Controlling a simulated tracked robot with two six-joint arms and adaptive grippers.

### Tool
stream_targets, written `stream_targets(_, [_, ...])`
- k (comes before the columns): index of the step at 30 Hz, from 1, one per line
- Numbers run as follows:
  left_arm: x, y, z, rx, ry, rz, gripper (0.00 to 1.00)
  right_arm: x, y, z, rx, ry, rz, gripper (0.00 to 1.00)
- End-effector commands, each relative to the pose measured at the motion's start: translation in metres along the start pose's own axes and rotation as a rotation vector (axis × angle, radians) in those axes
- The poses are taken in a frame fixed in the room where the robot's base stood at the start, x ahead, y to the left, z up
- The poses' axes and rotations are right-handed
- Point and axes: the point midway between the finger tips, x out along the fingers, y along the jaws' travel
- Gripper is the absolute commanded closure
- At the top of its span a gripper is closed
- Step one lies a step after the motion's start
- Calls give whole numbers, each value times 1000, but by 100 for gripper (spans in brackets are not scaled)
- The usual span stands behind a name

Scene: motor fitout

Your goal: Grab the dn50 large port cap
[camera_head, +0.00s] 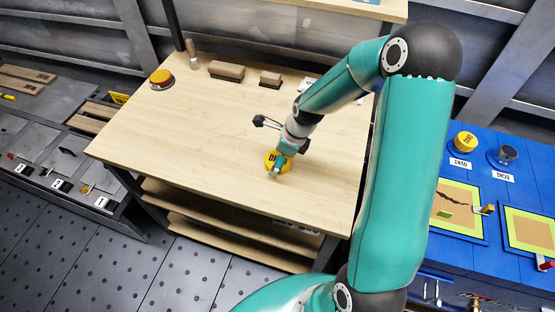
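A round yellow cap (270,163) with dark lettering, only partly readable as "DN", lies on the wooden table near its front right. My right gripper (279,170) points down at this cap and covers part of it. The fingertips are small and overlap the cap, so I cannot tell whether they are closed on it. On the blue bench at right, another yellow cap (466,141) sits by a DN40 label, and a dark round piece (507,153) sits by a label that seems to read DN50. My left gripper is not in view.
The wooden table (190,130) is mostly clear. An orange-topped round piece (161,77), a wooden-handled tool (193,54) and two brown blocks (226,70) stand along its back. A grey bench (55,150) is at left. Framed panels (455,212) lie on the blue bench.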

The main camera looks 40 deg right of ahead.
Motion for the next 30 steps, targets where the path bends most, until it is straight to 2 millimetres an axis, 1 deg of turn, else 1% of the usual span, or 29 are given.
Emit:
stream_targets(3, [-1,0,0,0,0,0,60,5,0,0,0,0,0,0])
stream_targets(8, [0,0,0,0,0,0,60,5,0,0,0,-1,-1,0])
stream_targets(9, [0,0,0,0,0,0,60,5,0,0,0,-1,-1,3])
stream_targets(11, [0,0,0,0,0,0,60,5,0,0,0,-1,-1,13])
stream_targets(12, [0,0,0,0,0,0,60,5,0,0,0,-1,-1,20])
stream_targets(16, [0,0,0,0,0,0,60,5,0,0,0,-1,-1,42])
stream_targets(26, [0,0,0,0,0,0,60,4,0,0,0,-1,-1,42])
stream_targets(30, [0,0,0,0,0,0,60,0,-1,2,0,-2,-3,42])
